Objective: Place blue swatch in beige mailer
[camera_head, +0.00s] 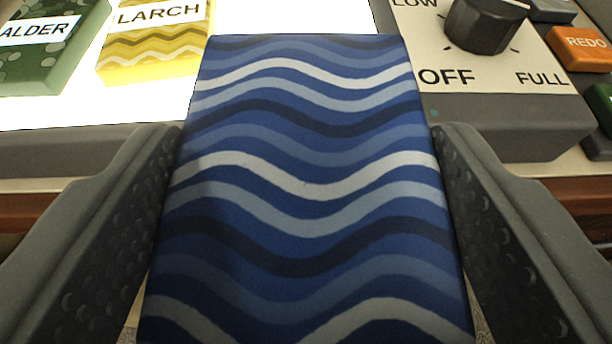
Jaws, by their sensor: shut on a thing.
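The blue swatch (305,170) has wavy bands in white, light blue and dark navy. It fills the middle of the view. My gripper (308,180) is shut on it, with one dark grey finger at its left edge and one at its right edge. The swatch hides much of what lies behind and below it. I do not see the beige mailer in this view.
Behind are a bright white panel (290,18) with a green ALDER swatch (50,65) and a yellow LARCH swatch (153,45). At right, a control box (500,115) has a black knob (486,25). An orange REDO block (584,45) and a green block (602,105) are beside it.

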